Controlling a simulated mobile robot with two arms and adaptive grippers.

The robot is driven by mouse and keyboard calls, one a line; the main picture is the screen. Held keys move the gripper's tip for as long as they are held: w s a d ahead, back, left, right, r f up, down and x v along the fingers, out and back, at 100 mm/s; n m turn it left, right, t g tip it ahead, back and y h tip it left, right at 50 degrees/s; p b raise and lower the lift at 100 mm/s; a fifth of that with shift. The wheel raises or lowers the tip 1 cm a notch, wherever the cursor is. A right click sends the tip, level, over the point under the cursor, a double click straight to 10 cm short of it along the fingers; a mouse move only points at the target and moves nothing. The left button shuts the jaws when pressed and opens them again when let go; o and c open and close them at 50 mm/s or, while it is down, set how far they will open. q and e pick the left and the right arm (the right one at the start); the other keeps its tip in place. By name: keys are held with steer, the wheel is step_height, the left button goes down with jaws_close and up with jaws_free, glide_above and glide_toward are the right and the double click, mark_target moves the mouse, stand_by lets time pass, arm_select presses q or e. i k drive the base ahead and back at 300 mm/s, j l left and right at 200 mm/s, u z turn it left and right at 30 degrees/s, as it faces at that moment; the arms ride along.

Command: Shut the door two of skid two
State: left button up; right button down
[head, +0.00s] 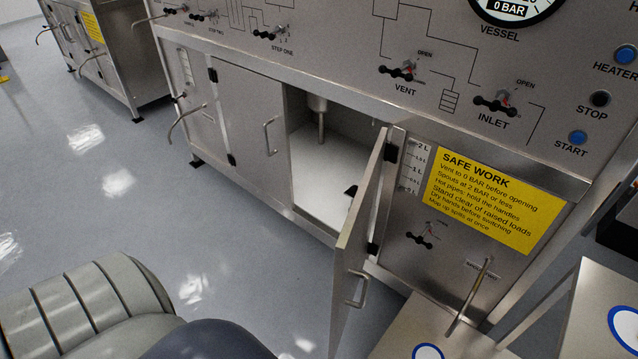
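A steel skid cabinet fills the middle and right of the head view. One of its doors (346,262) stands open, swung out toward me and seen almost edge-on. It is hinged on the right side of the opening and has a bar handle (357,290) low down near its free edge. The open compartment (320,170) shows a pale floor and a pipe hanging inside. The door to its left (255,125) is shut, with its own handle (270,135). I cannot read a skid or door number. Neither of my grippers is in view; part of my arm shows at bottom left.
A yellow safe-work sign (492,200) is right of the opening. Spouts stick out at left (185,118) and lower right (470,295). Pale platforms with blue-ringed discs (428,352) stand at bottom right. Another skid (105,55) stands behind. The grey floor (130,190) at left is clear.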

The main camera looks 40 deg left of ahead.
mark_target(351, 247)
steer(key=i+l+u, duration=0.2)
steer(key=u, duration=0.3)
steer(key=i+l+u, duration=0.15)
steer(key=l+u, duration=0.15)
steer(key=u, duration=0.2)
steer(key=i+l+u, duration=0.1)
steer(key=l+u, duration=0.25)
steer(key=u, duration=0.15)
